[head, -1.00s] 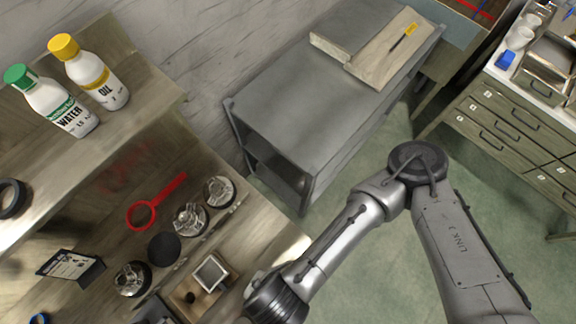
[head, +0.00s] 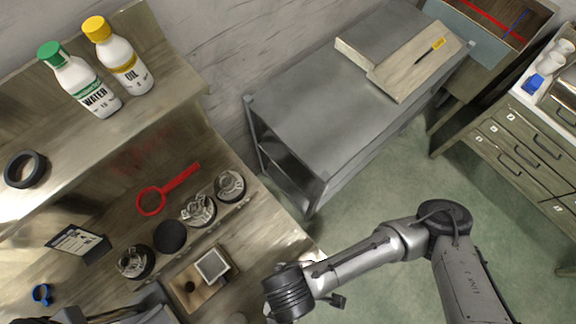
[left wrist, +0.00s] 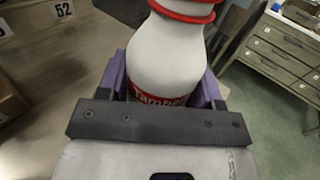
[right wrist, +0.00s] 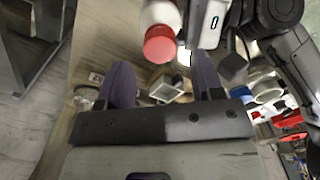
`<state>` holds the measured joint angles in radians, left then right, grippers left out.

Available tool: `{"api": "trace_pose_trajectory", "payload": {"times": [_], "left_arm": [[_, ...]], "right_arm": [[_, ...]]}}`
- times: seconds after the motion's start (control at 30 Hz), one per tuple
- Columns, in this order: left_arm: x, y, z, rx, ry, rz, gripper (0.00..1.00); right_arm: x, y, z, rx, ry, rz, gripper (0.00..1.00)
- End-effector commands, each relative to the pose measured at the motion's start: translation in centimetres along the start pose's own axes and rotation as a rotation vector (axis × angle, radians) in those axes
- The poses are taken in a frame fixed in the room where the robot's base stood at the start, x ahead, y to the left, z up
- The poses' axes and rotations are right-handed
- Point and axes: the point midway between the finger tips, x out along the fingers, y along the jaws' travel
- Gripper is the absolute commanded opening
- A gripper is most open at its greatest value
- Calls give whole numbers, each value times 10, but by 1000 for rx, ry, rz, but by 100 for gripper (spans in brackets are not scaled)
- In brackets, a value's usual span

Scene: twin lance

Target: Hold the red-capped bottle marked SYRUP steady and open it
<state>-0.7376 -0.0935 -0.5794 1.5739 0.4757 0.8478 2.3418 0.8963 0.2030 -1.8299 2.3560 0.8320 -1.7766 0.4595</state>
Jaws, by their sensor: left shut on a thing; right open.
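A white bottle with a red band (left wrist: 165,98) fills the middle of the left wrist view, between the purple fingers of my left gripper (left wrist: 163,82), which is shut on it. Red rings show near its top; the word SYRUP is not visible. In the right wrist view the bottle's red cap (right wrist: 160,45) faces the camera, with its white body (right wrist: 160,13) behind. My right gripper (right wrist: 162,82) is open and empty, its fingers pointing toward the cap, which appears just beyond the fingertips. Neither gripper's fingers show clearly in the head view.
A shelf holds a green-capped WATER bottle (head: 80,80) and a yellow-capped OIL bottle (head: 118,57). The bench below carries a red ring-handled tool (head: 165,190), several round fixtures and a small dark sign (head: 80,243). A grey metal table (head: 310,110) stands behind; green floor is clear beside it.

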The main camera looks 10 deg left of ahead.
Motion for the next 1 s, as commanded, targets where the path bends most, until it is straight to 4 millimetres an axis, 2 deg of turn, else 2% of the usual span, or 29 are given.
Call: {"api": "trace_pose_trajectory", "payload": {"times": [0.1,0.3,0.7,0.77,1.0], "left_arm": [[0,0,-1,0,2,-1,0],[0,0,0,0,2,-1,0],[0,0,0,0,2,-1,0],[0,0,0,0,2,-1,0],[0,0,-1,0,2,-1,0]], "right_arm": [[15,0,1,1,-2,0,61],[31,0,1,0,-2,0,61],[36,0,0,-2,0,1,61],[36,0,0,-2,0,1,57],[36,0,0,-2,0,1,34]]}}
